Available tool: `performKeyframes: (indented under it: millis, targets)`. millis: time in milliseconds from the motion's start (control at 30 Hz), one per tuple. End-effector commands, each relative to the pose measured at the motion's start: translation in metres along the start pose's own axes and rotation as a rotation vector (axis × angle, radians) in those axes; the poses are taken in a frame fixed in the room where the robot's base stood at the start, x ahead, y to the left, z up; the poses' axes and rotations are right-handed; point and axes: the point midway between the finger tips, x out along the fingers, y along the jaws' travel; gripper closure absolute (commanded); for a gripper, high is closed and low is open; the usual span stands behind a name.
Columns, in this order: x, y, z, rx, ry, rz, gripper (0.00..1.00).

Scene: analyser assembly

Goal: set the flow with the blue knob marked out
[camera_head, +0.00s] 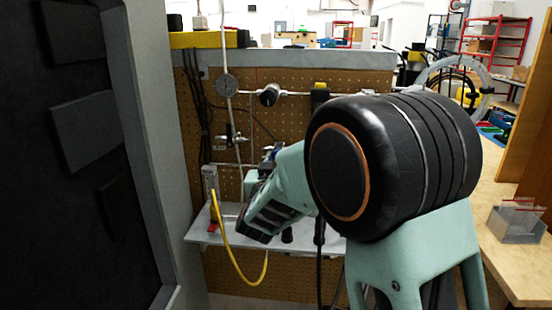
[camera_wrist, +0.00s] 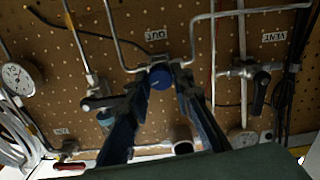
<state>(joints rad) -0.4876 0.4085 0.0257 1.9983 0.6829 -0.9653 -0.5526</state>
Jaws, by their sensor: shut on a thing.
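The blue knob (camera_wrist: 161,76) is on piping in front of the brown pegboard in the wrist view, beside a white label reading OUT (camera_wrist: 156,34), which appears upside down. My gripper (camera_wrist: 162,84) has one finger on each side of the knob and is shut on it. The knob's round face shows between the fingertips; the exact contact spots are hard to see. In the head view my arm reaches toward the pegboard, and my own arm hides the knob there.
A black-handled valve (camera_wrist: 262,85) sits near the VENT label (camera_wrist: 274,37), to the right of the fingers. A pressure gauge (camera_wrist: 17,77) is at far left, and a red-handled valve (camera_wrist: 68,165) at lower left. A grey shelf (camera_head: 205,239) with a yellow hose (camera_head: 228,252) lies below the piping.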

Motion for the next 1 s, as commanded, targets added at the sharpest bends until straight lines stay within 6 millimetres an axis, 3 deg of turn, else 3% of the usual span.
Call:
performKeyframes:
  millis: [400,433,567,867,1000]
  targets:
    - [0.0,0.001,0.0,-0.066,0.0,0.001,1.0]
    - [0.0,0.001,0.0,-0.066,0.0,0.001,0.76]
    - [0.0,0.001,0.0,-0.066,0.0,0.0,0.61]
    - [-0.001,0.0,0.0,-0.065,0.0,0.0,0.61]
    - [-0.014,-0.001,-0.001,-0.065,0.001,-0.003,0.61]
